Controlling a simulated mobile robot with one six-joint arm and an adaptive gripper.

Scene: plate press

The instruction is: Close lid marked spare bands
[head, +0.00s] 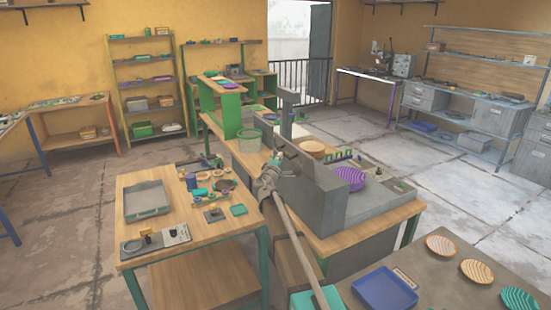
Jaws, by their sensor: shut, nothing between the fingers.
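My grey arm reaches up from the bottom middle, and my gripper (280,153) is at its far end, beside the grey press housing (318,190). The gripper is small here, with its fingers shut and nothing seen between them. I cannot make out any lid marked spare bands; no lettering is readable at this size. A small pale label (405,278) lies by the blue tray (385,290) at the lower right, but its words are too small to read.
A wooden table (190,255) on the left holds a grey tray (146,200) and several small parts. Striped plates (441,245) lie on the near right table. The press bench also holds a purple plate stack (350,179) and a green-rimmed bin (249,141). Open floor (70,240) is at left.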

